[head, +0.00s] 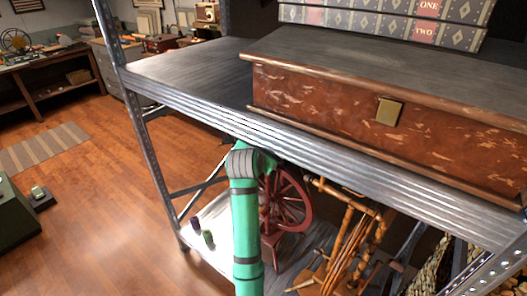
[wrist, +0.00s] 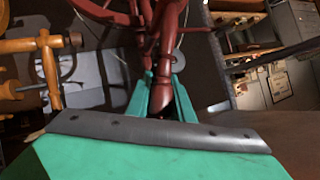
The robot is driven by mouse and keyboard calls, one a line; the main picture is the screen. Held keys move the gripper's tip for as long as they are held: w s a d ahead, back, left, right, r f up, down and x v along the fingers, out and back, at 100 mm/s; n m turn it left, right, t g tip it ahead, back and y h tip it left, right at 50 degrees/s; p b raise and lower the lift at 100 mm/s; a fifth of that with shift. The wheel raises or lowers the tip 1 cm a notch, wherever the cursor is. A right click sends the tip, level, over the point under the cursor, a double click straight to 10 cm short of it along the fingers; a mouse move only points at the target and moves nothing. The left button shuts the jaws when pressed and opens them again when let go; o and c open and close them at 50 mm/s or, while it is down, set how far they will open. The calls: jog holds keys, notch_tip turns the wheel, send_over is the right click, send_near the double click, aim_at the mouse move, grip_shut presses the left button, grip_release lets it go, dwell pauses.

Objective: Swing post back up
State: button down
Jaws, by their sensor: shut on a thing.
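A dark red spinning wheel (head: 284,205) stands on the lower shelf under the metal shelf edge in the head view. In the wrist view its red turned post (wrist: 172,38) runs from the top edge down to my gripper (wrist: 160,92). The teal fingers are shut around the lower visible end of the post. Part of the wheel's rim (wrist: 97,10) shows at upper left in the wrist view. In the head view my green arm reaches under the upper shelf and covers part of the spinning wheel; the fingers and the post are hidden there.
The metal upper shelf (head: 190,75) hangs over my arm and bears a worn brown chest (head: 330,105). A wooden spinning wheel (head: 350,240) stands close on the right, also seen in the wrist view (wrist: 45,60). Two small spools (head: 208,238) lie left. Open floor lies left.

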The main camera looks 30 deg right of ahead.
jog(key=c, duration=1.6)
grip_release()
jog(key=shift+a+f, duration=0.1)
jog(key=shift+o, duration=0.2)
jog(key=v, duration=0.7)
jog(key=shift+s+a, duration=0.1)
